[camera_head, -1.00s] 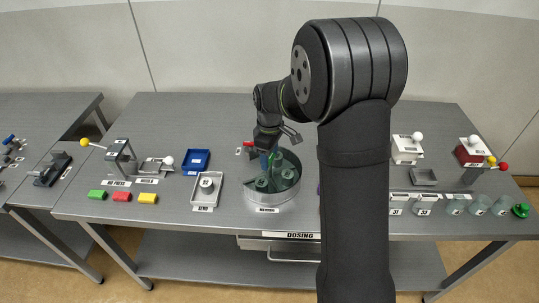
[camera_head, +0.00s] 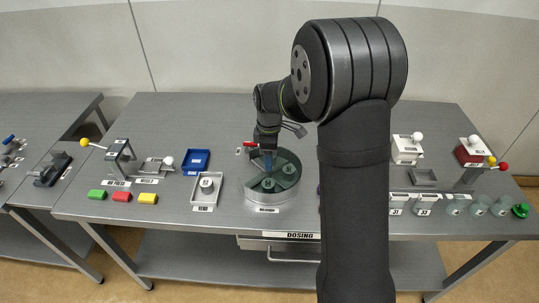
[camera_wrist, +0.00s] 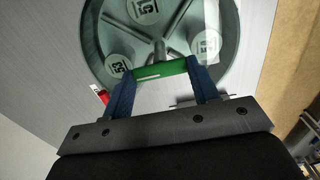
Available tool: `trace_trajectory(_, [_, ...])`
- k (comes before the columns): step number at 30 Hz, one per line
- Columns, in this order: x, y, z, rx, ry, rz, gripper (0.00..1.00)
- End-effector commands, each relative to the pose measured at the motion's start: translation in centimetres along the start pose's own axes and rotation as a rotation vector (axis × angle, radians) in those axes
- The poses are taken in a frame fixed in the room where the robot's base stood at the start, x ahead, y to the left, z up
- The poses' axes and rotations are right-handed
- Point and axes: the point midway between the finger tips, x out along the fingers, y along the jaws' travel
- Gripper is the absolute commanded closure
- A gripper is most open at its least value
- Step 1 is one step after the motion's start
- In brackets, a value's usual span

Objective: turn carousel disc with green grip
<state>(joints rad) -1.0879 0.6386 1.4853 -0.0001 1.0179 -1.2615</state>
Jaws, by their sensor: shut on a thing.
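The carousel disc (camera_wrist: 185,22) is a round grey-green plate with raised ribs, a central post and round pots with white numbered labels. It sits inside a round metal housing (camera_head: 271,200) at the middle of the table in the head view. The green grip (camera_wrist: 160,69) is a bar near the disc's edge. My gripper (camera_wrist: 158,73) has its two blue fingers closed on the bar's ends, one on each side. In the head view my gripper (camera_head: 268,162) reaches down into the housing's back-left part, and the green grip cannot be made out there.
A grey tray (camera_head: 207,204) with a pot stands left of the housing, with a blue tray (camera_head: 196,161) behind it. A small red part (camera_wrist: 102,96) lies just outside the disc's rim. My arm hides the table right of the housing.

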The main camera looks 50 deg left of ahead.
Motion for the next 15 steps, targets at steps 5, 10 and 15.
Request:
trace_trajectory(5, [-0.09,0.06,-0.07,-0.007,0.002,0.002,0.86])
trace_trajectory(10, [-0.09,0.06,-0.07,-0.008,0.002,0.002,0.86])
trace_trajectory(15, [-0.09,0.06,-0.07,-0.007,0.002,0.002,0.42])
